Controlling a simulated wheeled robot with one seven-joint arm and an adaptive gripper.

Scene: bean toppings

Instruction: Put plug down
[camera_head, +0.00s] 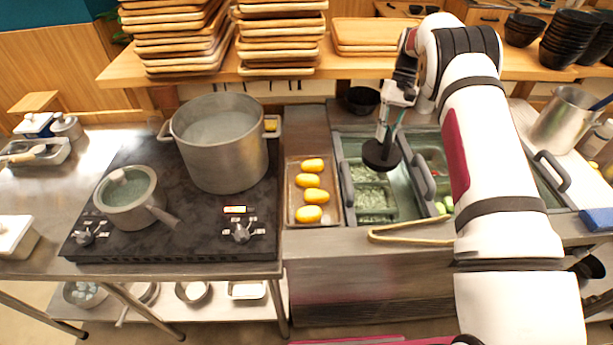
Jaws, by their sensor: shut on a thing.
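My gripper (397,97) hangs over the recessed topping station right of the middle, pointing down. It is shut on the plug (381,154), a dark round disc with an upright stem. The disc is above the open bins, apart from the surfaces below as far as I can tell. The fingertips are small and partly hidden by my own arm, which covers the right part of the station.
A tray of yellow items (308,213) lies left of the station bins (349,214). A large pot (222,165) and a small lidded pot (128,208) stand on the stove. Tongs (408,239) lie at the front. A black bowl (362,99) is behind the gripper.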

